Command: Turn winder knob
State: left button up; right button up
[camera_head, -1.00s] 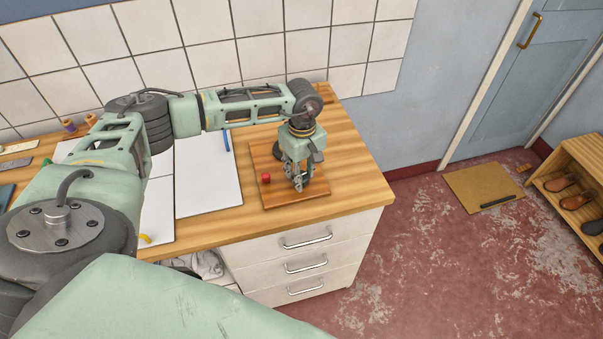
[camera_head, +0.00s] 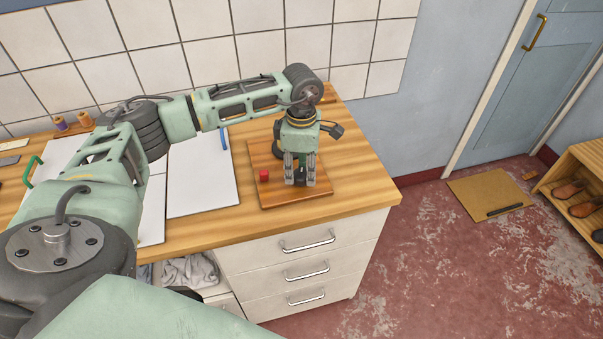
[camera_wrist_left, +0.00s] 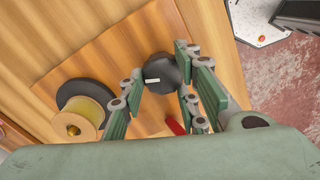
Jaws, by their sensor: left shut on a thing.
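The winder's wooden board (camera_head: 262,192) lies on the workbench near its right end. The winder knob (camera_wrist_left: 160,73) is a round black knob with a white mark, seen in the left wrist view on the board. A spool (camera_wrist_left: 84,110) with pale yellow winding and a dark flange stands on the board beside the knob. My right gripper is out of view.
A small red part (camera_head: 264,175) is on the board, left of my fingers. White sheets (camera_head: 203,180) lie on the bench (camera_head: 355,180) to the left. A tiled wall (camera_head: 210,60) stands behind. White drawers (camera_head: 300,270) are below the bench top.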

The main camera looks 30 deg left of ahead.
pick_arm(q)
jog(key=n, duration=0.1)
jog(key=n+b, duration=0.1)
jog(key=n, duration=0.1)
jog(key=n+b, duration=0.1)
jog(key=shift+w+a+r+n, duration=0.25)
jog(key=shift+w+n, duration=0.05)
jog(key=shift+s+n+b, duration=0.1)
jog(key=shift+n+b, duration=0.4)
jog(key=shift+n, duration=1.2)
jog(key=shift+a+r, duration=0.1)
jog(key=o, duration=0.9)
jog(key=shift+o, duration=0.6)
jog(key=shift+s+a, duration=0.1)
jog(key=shift+f, duration=0.2)
